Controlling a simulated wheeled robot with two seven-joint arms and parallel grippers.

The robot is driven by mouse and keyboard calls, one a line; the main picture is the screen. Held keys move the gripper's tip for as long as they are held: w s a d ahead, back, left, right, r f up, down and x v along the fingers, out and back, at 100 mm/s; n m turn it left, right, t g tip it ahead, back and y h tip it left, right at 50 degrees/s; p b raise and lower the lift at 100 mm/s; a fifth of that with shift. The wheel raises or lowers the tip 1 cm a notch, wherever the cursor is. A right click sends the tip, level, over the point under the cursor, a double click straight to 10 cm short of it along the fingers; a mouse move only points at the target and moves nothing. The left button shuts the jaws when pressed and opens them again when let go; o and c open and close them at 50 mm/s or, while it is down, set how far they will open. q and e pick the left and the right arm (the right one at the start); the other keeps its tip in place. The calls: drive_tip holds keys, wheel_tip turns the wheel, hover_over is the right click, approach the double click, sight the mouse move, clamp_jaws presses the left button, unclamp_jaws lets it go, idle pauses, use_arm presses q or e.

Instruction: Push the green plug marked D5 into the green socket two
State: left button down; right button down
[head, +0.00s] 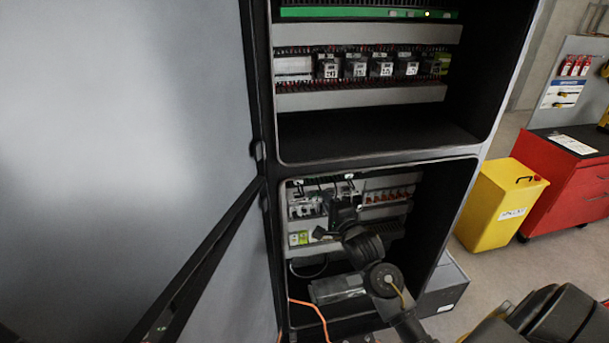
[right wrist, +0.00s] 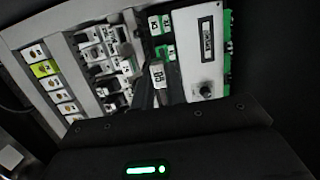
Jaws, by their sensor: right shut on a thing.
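My right arm reaches into the lower cabinet compartment, with the right gripper (head: 340,208) close to the terminal panel. In the right wrist view the gripper is shut on a small plug with a pale label reading D5 (right wrist: 158,74). The dark fingers hide most of the plug's body. Just beyond it are green sockets with white number tags: a lower one (right wrist: 165,52) close to the plug and an upper one (right wrist: 159,24). Whether the plug touches a socket cannot be told. In the head view the plug and green sockets are hidden. My left gripper is not in view.
A grey module with a green edge and round knob (right wrist: 205,86) stands right of the plug. Breakers (right wrist: 108,60) and a row of outlets (right wrist: 52,82) lie to the left. The compartment wall (head: 445,215) bounds the right. The open door (head: 120,150) fills the left.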

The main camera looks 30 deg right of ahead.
drive_tip(key=shift+w+d, duration=0.35)
drive_tip(key=shift+w, duration=0.7)
drive_tip(key=shift+w+d, duration=0.4)
drive_tip(key=shift+w, duration=0.6)
drive_tip(key=shift+w+d, duration=0.35)
drive_tip(key=shift+w, duration=0.7)
drive_tip(key=shift+w+d+b, duration=0.3)
drive_tip(key=shift+w+b, duration=0.05)
drive_tip(key=shift+w, duration=0.5)
drive_tip(key=shift+w+d+p, duration=0.15)
drive_tip(key=shift+w+p, duration=0.2)
drive_tip(key=shift+w, duration=0.15)
idle(0.9)
drive_tip(key=c, duration=1.3)
unclamp_jaws()
drive_tip(key=shift+c, duration=0.2)
